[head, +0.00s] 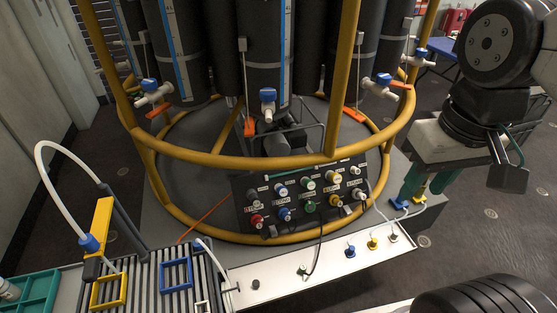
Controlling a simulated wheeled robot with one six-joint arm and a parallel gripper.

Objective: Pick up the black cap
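A small black piece, seemingly the black cap (256,284), stands near the left end of the white bench strip (276,277). It is too small to see in detail. My gripper (410,202) hangs at the right, well away from it, beyond the strip's right end.
Behind rises a black connector panel (240,190) with cables, before a yellow rail frame (240,162). A slatted rack (178,290) stands left.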

